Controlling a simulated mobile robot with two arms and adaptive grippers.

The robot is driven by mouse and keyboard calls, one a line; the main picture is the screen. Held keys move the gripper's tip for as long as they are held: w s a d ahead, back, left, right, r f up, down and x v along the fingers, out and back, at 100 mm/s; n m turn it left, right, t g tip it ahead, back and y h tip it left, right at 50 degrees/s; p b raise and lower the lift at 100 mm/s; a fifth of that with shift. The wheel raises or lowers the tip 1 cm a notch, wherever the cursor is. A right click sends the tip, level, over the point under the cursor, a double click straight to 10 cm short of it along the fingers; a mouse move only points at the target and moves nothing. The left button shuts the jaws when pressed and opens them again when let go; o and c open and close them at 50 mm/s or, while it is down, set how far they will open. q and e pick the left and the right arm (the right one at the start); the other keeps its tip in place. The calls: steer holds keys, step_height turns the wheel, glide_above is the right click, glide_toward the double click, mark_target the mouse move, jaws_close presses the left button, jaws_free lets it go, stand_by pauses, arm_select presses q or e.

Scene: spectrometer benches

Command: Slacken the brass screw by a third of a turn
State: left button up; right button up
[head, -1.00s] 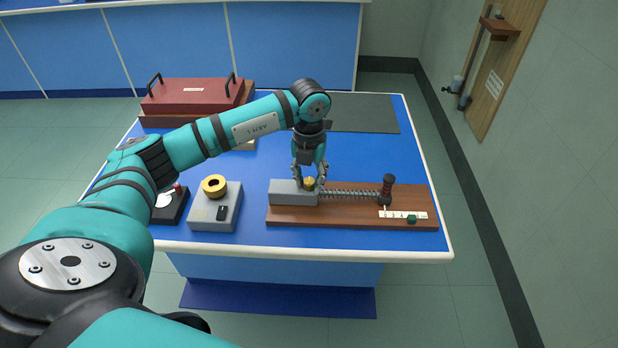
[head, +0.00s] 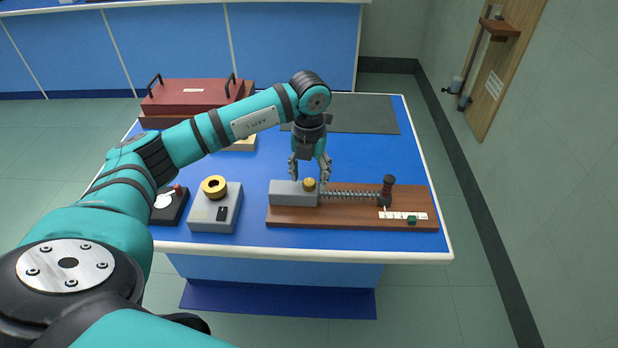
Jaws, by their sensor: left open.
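The brass screw (head: 309,184) is a small yellow knob on the right end of a grey block (head: 288,194). The block sits on a brown wooden board (head: 340,219) near the table's front edge. A coiled spring (head: 350,195) runs right from the block to a dark post (head: 387,188). My left gripper (head: 308,181) points down over the screw, its fingers spread to either side and apart from it. It is open and holds nothing. My right gripper is not in view.
Left of the board stands a grey box with a yellow ring knob (head: 214,187), then a black device (head: 172,205). A white scale strip (head: 403,215) with a green marker lies on the board. A dark red case (head: 195,95) and a dark mat (head: 360,113) are behind.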

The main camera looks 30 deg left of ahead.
mark_target(309, 182)
arm_select(q)
step_height(309, 182, up, 10)
steer(key=shift+r, duration=0.25)
stand_by(0.5)
